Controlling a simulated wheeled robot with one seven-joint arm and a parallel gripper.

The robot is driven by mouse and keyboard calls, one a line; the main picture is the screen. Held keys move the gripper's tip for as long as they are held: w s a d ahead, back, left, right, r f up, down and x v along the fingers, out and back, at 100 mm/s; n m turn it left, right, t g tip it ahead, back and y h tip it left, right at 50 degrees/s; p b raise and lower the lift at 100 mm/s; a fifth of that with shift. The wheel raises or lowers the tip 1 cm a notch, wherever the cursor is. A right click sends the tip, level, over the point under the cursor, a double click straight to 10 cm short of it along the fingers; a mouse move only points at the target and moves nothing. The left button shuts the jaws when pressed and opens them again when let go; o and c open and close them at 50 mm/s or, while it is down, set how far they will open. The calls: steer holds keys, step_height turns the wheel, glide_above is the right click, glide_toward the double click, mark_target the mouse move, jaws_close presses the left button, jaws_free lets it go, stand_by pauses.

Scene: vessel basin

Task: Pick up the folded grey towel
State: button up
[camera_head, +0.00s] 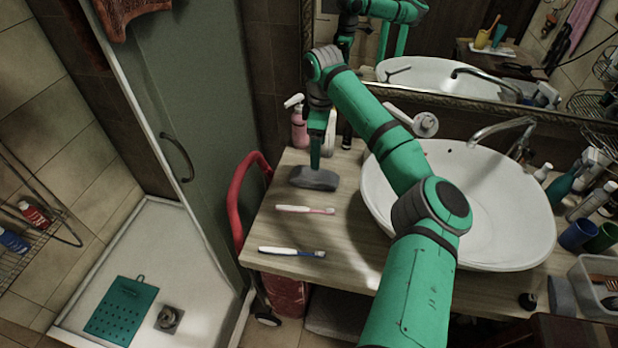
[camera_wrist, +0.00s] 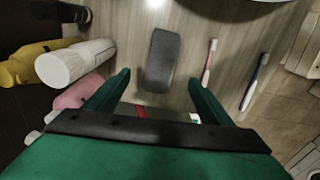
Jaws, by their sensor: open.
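The folded grey towel (camera_head: 314,180) lies flat on the wooden counter, left of the basin and near the counter's left side. In the wrist view the towel (camera_wrist: 161,58) is a dark grey rounded block lying lengthwise, just beyond the gap between my fingertips. My gripper (camera_head: 317,160) points down over the towel. In the wrist view my gripper (camera_wrist: 158,82) has its two green fingers spread wide, with nothing held between them. In the head view a finger overlaps the towel's far edge; I cannot tell whether it touches.
A pink spray bottle (camera_head: 299,126) and a white bottle (camera_wrist: 75,62) stand behind the towel, close to my gripper. The white basin (camera_head: 500,190) is at right; a red handle (camera_head: 243,190) borders the left.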

glide_above(318, 174)
steer(key=f, duration=0.4)
steer(key=shift+w+d+f, duration=0.15)
steer(key=shift+w+f, duration=0.05)
steer(key=shift+f, duration=0.2)
steer(key=shift+s+f, duration=0.1)
steer(key=shift+f, duration=3.15)
steer(key=c, duration=1.1)
steer(key=shift+c, duration=0.3)
steer(key=shift+r, duration=0.2)
